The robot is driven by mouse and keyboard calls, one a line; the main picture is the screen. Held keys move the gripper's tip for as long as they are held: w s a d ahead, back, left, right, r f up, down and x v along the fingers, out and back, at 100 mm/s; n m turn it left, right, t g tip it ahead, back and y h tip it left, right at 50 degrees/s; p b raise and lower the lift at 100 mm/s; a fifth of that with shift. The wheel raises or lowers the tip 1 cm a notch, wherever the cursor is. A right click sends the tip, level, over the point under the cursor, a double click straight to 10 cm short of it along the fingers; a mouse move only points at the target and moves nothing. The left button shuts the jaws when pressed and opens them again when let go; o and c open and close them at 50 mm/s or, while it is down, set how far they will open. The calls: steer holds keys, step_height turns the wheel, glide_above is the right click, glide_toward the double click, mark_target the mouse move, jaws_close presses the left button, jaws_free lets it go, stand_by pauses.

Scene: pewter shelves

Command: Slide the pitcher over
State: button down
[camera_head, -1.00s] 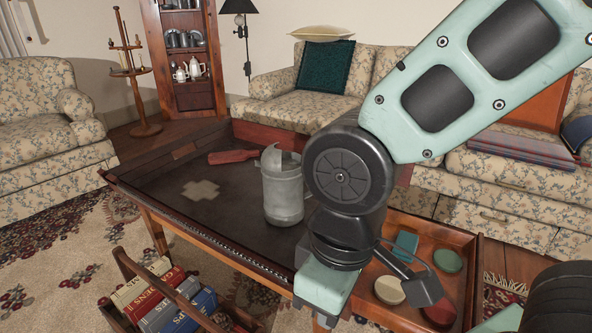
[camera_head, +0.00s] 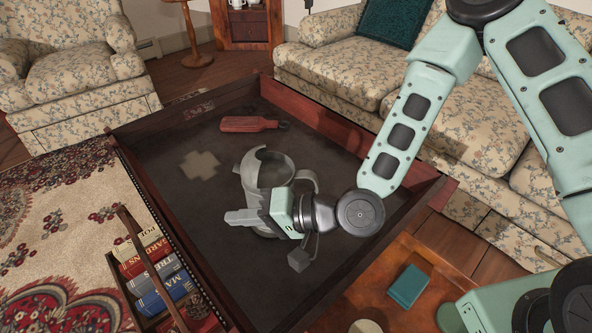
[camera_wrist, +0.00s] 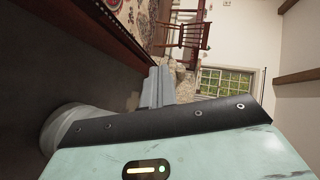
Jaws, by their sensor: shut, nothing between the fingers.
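The pitcher (camera_head: 267,167) is a grey metal jug with a handle on its right. It stands upright on the dark tabletop with a raised rim (camera_head: 245,93). A pale cross-shaped patch (camera_head: 200,165) lies on that surface, left of the pitcher. My gripper (camera_head: 229,218) is shut and empty, its fingers pointing left. It is on the near side of the pitcher and hides its lower part; I cannot tell whether they touch.
A red paddle-like object (camera_head: 248,124) lies behind the pitcher. The raised rim borders the surface. The surface around the patch is clear.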

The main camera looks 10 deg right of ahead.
steer(key=w+d+r+m+t+y+b, duration=0.1)
steer(key=w+d+r+m+t, duration=0.1)
steer(key=w+d, duration=0.65)
steer(key=w+d+r+m+t+y+b, duration=0.15)
steer(key=w+d, duration=0.35)
steer(key=w, duration=0.6)
steer(key=shift+m, duration=0.35)
steer(key=f+b, duration=0.2)
steer(key=f, duration=0.2)
steer(key=f+b, duration=0.2)
steer(key=f, duration=0.3)
steer(key=f+b, duration=0.2)
steer(key=f, duration=0.3)
steer(key=shift+s+a+f+b, duration=0.25)
steer(key=shift+s+a+b, duration=0.05)
steer(key=shift+a, duration=0.1)
steer(key=shift+s+a+f, duration=0.1)
steer(key=shift+f, duration=0.1)
steer(key=shift+s+a+r+b, duration=0.2)
steer(key=shift+s+b, duration=0.1)
